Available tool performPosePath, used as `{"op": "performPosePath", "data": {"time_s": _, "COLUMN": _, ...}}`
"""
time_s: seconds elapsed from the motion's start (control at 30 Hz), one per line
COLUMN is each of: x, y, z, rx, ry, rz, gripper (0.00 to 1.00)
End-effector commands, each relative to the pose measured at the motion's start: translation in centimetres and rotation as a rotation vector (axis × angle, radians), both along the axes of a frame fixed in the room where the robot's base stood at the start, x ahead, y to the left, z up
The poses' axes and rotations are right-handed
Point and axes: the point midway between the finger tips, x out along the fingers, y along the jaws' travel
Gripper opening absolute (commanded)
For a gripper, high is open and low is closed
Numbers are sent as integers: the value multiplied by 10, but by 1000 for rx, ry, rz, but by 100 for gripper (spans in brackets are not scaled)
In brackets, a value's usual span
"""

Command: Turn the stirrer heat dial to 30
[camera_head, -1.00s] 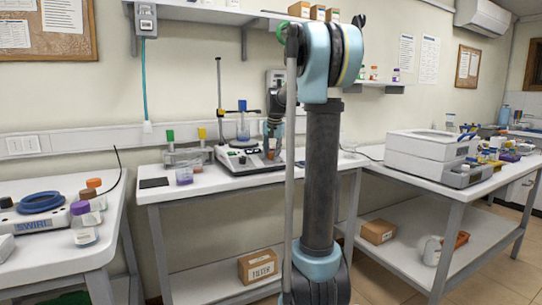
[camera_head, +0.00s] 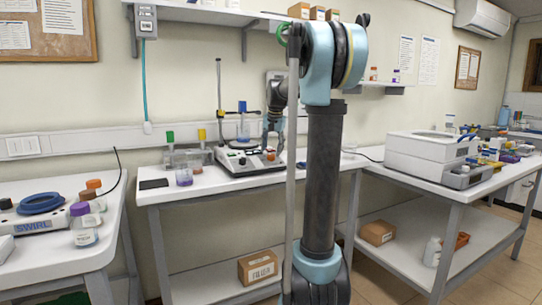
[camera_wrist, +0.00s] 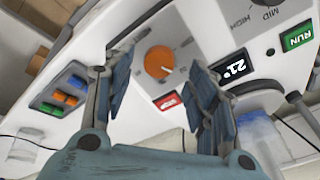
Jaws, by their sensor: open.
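The stirrer (camera_head: 238,162) stands on the middle bench, with a grey base, a support rod and a glass flask above it. Its orange heat dial (camera_wrist: 158,61) shows between my fingers in the wrist view, and at the base's right front in the head view (camera_head: 270,155). A display (camera_wrist: 235,68) on the panel reads 21°. My gripper (camera_wrist: 161,66) is open, with one finger on each side of the dial in the picture. The fingers look apart from the dial. In the head view, my gripper (camera_head: 272,137) hangs just above the dial, partly behind my arm.
In the wrist view, a green RUN button (camera_wrist: 298,38) and a red-labelled button (camera_wrist: 168,101) are near the dial. A second knob (camera_wrist: 268,6) marked MID and HIGH is at the top. A white instrument (camera_head: 430,150) occupies the right bench.

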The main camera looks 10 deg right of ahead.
Motion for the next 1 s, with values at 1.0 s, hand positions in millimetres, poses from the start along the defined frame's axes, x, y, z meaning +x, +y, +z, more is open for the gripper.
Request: {"op": "performPosePath", "data": {"time_s": 1.0, "x": -33, "y": -3, "z": 78, "rx": -2, "ry": 1, "rz": 5, "gripper": 52}}
